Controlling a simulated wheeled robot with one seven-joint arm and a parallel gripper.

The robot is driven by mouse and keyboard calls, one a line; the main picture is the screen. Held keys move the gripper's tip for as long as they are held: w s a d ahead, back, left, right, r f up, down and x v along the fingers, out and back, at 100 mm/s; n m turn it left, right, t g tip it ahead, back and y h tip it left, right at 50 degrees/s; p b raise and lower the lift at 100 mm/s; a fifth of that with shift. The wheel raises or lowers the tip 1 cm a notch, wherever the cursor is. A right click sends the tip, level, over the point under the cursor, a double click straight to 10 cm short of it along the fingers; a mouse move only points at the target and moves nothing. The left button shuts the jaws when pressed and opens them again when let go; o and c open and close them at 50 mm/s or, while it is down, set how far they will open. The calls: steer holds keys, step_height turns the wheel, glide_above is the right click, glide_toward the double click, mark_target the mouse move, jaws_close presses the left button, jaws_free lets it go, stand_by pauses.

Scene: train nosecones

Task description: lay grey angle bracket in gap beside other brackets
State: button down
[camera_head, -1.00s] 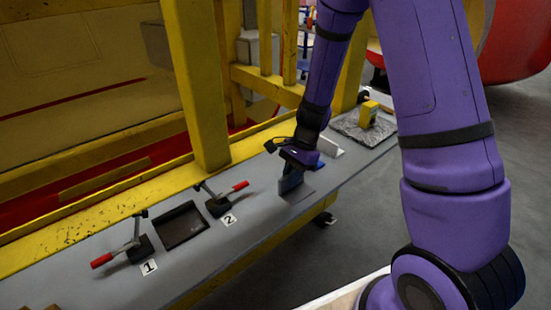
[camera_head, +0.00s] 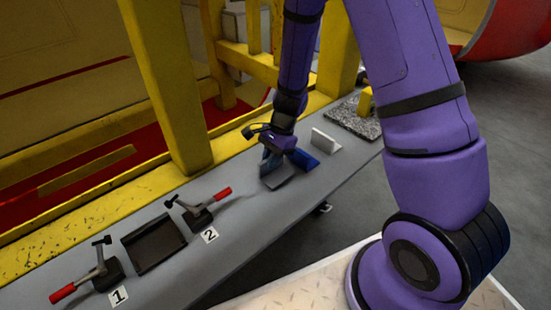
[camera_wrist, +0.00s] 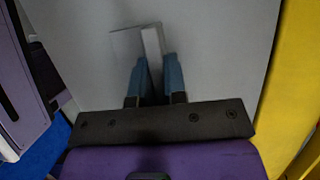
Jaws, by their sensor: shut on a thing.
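My gripper (camera_head: 270,165) points down at the grey bench and is shut on the grey angle bracket (camera_head: 280,179). In the wrist view the bracket (camera_wrist: 151,41) shows as a pale L-shape between and beyond my two blue fingertips. In the head view its flat plate is low over or on the bench; I cannot tell which. A blue bracket (camera_head: 304,158) stands just right of my gripper, and a white angle bracket (camera_head: 325,140) stands farther right, with bare bench between them. My gripper hides part of the held bracket.
The bench (camera_head: 235,228) also bears a black tray (camera_head: 154,245) between two red-handled clamps, marked 1 (camera_head: 98,272) and 2 (camera_head: 200,208). A speckled plate (camera_head: 350,120) with a yellow block lies at the far end. Yellow posts (camera_head: 165,85) and a rail line the back edge.

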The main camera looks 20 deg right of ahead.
steer(key=shift+a+f, duration=0.1)
steer(key=shift+f, duration=0.15)
steer(key=shift+f, duration=0.15)
steer(key=c, duration=1.2)
jaws_free()
steer(key=shift+o, duration=0.2)
steer(key=v, duration=1.2)
steer(key=s+r+n+t+h, duration=0.1)
steer(key=s+r+n, duration=0.35)
steer(key=r, duration=0.45)
steer(key=s+r+n+t, duration=0.25)
steer(key=s+r, duration=0.25)
steer(key=r, duration=0.3)
steer(key=s+d+r+n+t+h, duration=0.1)
steer(key=s+r+n, duration=0.2)
steer(key=s, duration=0.4)
steer(key=s+d+r+n+t+h, duration=0.2)
steer(key=s+r+n, duration=0.2)
steer(key=s, duration=0.3)
steer(key=shift+s+d+r, duration=0.2)
steer(key=shift+d+r, duration=0.05)
steer(key=shift+r, duration=0.45)
